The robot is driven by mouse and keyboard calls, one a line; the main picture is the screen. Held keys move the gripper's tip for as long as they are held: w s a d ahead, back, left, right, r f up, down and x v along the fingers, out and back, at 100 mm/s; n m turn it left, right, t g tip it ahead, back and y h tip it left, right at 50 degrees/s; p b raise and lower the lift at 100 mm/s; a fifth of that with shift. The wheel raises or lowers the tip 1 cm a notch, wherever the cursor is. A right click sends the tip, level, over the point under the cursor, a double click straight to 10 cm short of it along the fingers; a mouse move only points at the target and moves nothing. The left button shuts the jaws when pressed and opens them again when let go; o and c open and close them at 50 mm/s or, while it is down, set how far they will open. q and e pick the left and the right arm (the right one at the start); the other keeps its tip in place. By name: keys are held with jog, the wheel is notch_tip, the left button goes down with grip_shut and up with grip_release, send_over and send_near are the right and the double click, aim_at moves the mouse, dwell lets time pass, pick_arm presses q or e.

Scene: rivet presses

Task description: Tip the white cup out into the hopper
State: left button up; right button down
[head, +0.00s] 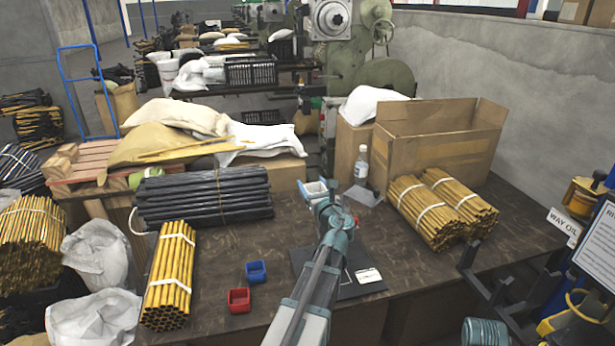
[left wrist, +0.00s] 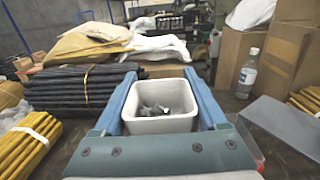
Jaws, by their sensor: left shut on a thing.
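My left gripper (head: 320,190) is above the workbench in the head view. Its two blue fingers also show in the left wrist view (left wrist: 162,95), shut on the sides of the white cup (left wrist: 161,124). The cup is squarish, and its open top shows several small grey pieces inside. In the head view the white cup (head: 313,187) is small and partly hidden by the gripper. I cannot make out a hopper for certain; my left arm covers part of the bench. My right gripper is not in view.
A red bin (head: 239,300) and a blue bin (head: 255,271) stand left of my arm. Black rods (head: 205,197) and yellow tube bundles (head: 170,275) lie further left. A bottle (head: 361,165), a grey plate (head: 363,195) and a cardboard box (head: 425,150) are at the right.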

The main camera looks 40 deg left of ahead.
aim_at(318, 190)
pick_arm(q)
jog(key=shift+w+a+r, duration=0.1)
jog(key=shift+w+a, duration=0.15)
jog(key=shift+a, duration=0.35)
jog(key=shift+d, duration=0.1)
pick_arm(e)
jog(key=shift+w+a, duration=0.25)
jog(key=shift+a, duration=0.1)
